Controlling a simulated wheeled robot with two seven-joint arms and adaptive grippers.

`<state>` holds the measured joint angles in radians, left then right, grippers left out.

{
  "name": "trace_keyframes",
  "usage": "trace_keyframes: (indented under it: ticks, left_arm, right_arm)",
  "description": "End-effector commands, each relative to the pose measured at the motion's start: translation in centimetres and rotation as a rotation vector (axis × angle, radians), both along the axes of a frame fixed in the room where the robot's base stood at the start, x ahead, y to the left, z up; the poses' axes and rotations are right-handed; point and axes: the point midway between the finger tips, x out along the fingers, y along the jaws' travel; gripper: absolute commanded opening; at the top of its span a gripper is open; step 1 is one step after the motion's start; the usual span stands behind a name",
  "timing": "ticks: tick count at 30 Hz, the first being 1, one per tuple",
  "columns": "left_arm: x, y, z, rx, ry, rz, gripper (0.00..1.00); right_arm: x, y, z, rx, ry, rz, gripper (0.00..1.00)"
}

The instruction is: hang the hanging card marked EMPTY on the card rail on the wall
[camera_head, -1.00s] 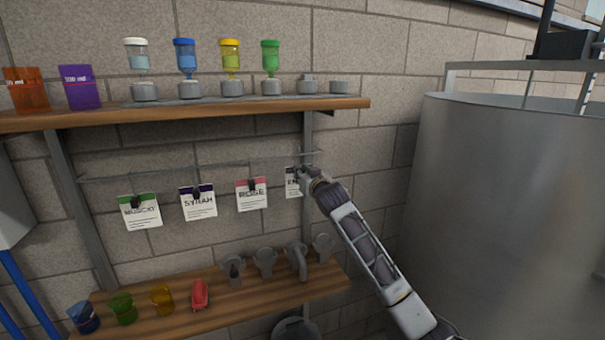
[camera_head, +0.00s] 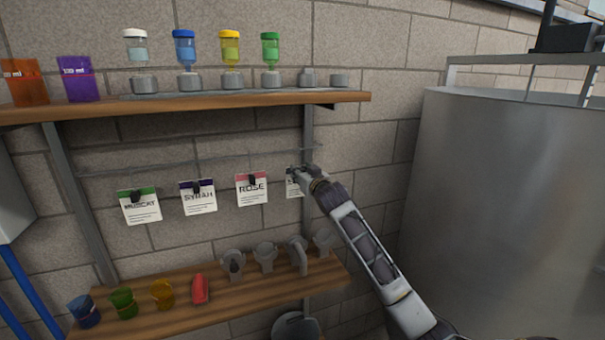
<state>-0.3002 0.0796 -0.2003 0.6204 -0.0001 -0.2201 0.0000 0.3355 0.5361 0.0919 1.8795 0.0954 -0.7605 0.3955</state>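A white hanging card (camera_head: 294,190) with a dark top band is at the right of the row of cards, below the card rail (camera_head: 215,158). My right gripper (camera_head: 297,171) is at its top edge and covers its right part. Only the start of its word shows, seemingly an E. Whether the fingers are shut on the card, and whether it touches the rail, I cannot tell. Cards marked MUSCAT (camera_head: 141,211), SYRAH (camera_head: 199,203) and ROSE (camera_head: 251,195) hang in line to its left, each with a dark clip. My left gripper is not in view.
An upper shelf (camera_head: 200,102) with bottles and cups is above the rail. A lower shelf (camera_head: 235,296) holds coloured cups, a red item and grey fittings. A large grey tank (camera_head: 500,200) stands close on the right.

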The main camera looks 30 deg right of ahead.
Motion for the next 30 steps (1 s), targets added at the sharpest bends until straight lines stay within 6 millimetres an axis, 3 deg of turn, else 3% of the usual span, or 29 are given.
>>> trace_keyframes:
  ticks: [16,30]
  left_arm:
    - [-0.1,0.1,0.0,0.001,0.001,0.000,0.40]
    - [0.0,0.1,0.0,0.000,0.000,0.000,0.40]
  right_arm:
    - [-0.6,0.2,0.0,0.000,0.000,0.001,0.42]
    - [-4.4,1.1,0.2,0.001,0.000,0.001,0.42]
